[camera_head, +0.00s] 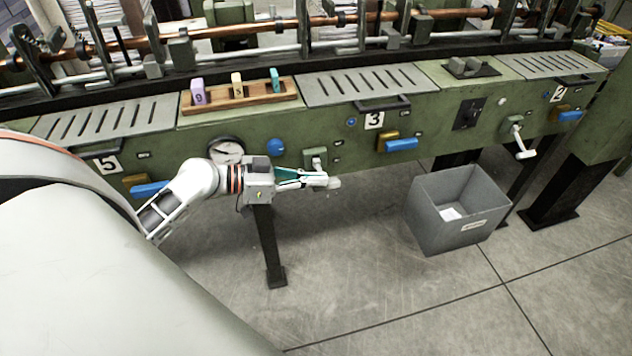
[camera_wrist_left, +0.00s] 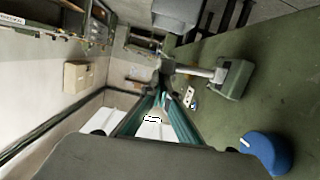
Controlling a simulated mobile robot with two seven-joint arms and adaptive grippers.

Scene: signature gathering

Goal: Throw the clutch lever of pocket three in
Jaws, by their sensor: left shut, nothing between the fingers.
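The clutch lever of pocket three has a green mount (camera_head: 315,157) on the machine's front, left of the "3" plate (camera_head: 374,120). Its pale handle (camera_head: 333,183) shows just past my fingertips. In the left wrist view the mount (camera_wrist_left: 236,77) is on the right, and a pale arm (camera_wrist_left: 203,71) runs left from it toward the area ahead of my fingers. My left gripper (camera_head: 312,179) is shut and empty, right by the lever handle; it also shows in the left wrist view (camera_wrist_left: 161,98). I cannot tell whether it touches the handle. My right gripper is not in view.
A blue knob (camera_head: 275,147) and a gauge (camera_head: 226,150) are on the panel behind my left wrist. Pocket two's lever (camera_head: 523,144) hangs at the right. A grey bin (camera_head: 455,225) stands on the floor; a machine leg (camera_head: 269,245) is below my gripper.

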